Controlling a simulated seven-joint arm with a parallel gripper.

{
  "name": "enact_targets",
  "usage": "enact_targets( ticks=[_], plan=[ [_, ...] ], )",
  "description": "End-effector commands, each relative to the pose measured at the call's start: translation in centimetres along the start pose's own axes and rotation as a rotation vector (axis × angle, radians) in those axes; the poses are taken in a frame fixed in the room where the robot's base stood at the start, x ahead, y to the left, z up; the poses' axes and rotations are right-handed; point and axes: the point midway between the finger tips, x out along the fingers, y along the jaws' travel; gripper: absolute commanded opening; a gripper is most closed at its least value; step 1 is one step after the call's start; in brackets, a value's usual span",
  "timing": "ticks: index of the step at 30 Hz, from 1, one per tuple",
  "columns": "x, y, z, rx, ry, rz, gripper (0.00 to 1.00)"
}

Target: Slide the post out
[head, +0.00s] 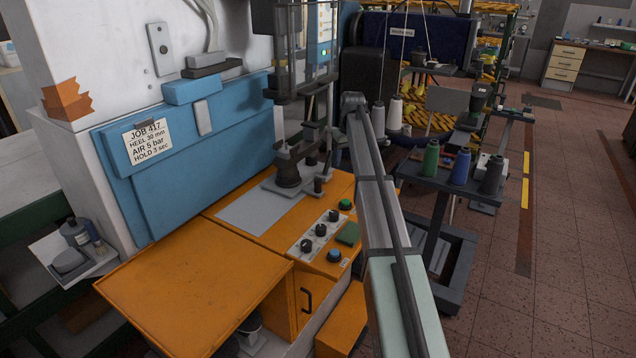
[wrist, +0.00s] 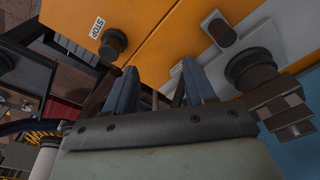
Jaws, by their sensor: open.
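A dark upright post on a round base (head: 287,172) stands on the grey plate of the orange machine bench in the head view. It also shows at the right in the wrist view (wrist: 250,68), with a blocky arm at its side. A smaller dark peg (head: 318,185) stands just right of it; a short dark stub (wrist: 221,32) shows on a grey plate in the wrist view. I cannot tell which one is the task's post. My gripper (wrist: 160,76) is open, its two blue fingers apart over bare orange bench, left of both parts. In the head view my arm hides the fingers.
A STOP button (wrist: 113,42) is close beside the left finger. The control panel (head: 320,231) with knobs lies in front of the fixture. A vertical press frame (head: 300,85) rises behind it. A thread-spool stand (head: 440,180) is at right. The orange top (head: 190,285) at front left is clear.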

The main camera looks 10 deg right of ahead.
Motion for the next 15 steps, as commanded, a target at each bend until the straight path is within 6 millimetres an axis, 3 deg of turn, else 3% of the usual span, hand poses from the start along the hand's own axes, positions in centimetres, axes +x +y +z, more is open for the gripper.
enact_targets(
  ticks=[1, 6, 10, 15],
  plan=[
    [0.3, -2.4, -0.4, -0.034, -0.026, -0.001, 0.54],
    [0.8, -7.5, -0.7, -0.113, -0.094, -0.002, 0.54],
    [1.0, -9.4, -0.7, -0.141, -0.12, -0.001, 0.54],
    [1.4, -9.9, -0.6, -0.148, -0.128, -0.001, 0.54]
  ],
)
